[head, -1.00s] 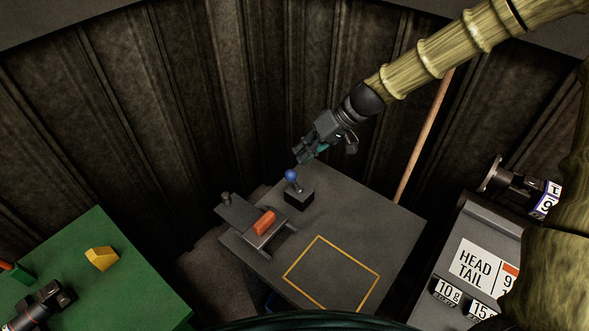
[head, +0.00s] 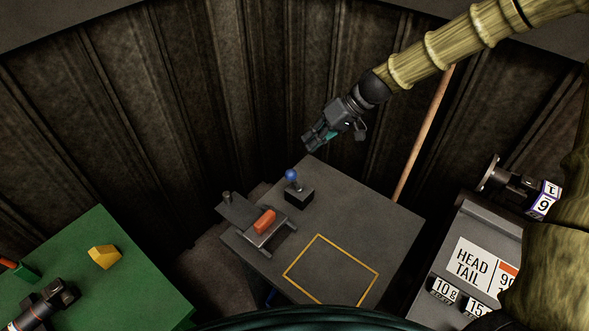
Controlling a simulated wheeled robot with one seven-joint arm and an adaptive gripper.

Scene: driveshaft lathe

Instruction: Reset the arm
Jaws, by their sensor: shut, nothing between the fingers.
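My gripper (head: 309,147) is at the end of my bamboo-like arm, which reaches in from the top right. It hangs in the air near the back corner of the grey table (head: 390,235), above and slightly right of a blue-knobbed lever (head: 291,175). A gap shows between the fingers and the knob. The gripper is shut and holds nothing.
The grey table bears a small stand with an orange block (head: 264,221) and a yellow square outline (head: 318,236). A green table (head: 110,290) with a yellow block (head: 104,257) is at left. A machine with a HEAD/TAIL sign (head: 480,265) is at right. A wooden pole (head: 425,130) leans behind.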

